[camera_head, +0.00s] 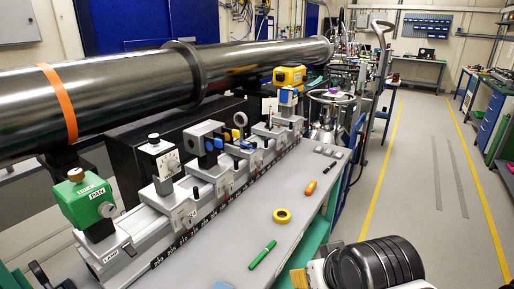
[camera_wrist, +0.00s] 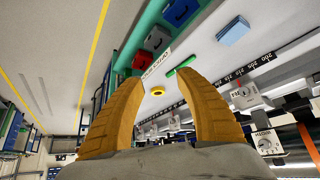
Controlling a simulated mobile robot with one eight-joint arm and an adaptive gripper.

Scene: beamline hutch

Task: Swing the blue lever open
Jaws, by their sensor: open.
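Small blue parts (camera_head: 218,143) sit on a grey block (camera_head: 203,134) on the bench rail in the head view, beside a yellow part; they look like levers, but the detail is too small to tell their position. Another blue part (camera_head: 288,96) sits on a holder farther along the rail. My gripper (camera_wrist: 160,78) is open and empty in the wrist view, its two orange fingers spread apart. In the head view one orange finger shows at the bottom, off the bench's front edge and well apart from the blue parts. No blue lever is clear in the wrist view.
A green marker (camera_head: 262,254), a yellow tape roll (camera_head: 282,215) and an orange item (camera_head: 311,188) lie on the bench top. A green box (camera_head: 86,201) stands at the near rail end. A large steel pipe (camera_head: 130,85) runs above the rail. The floor at right is clear.

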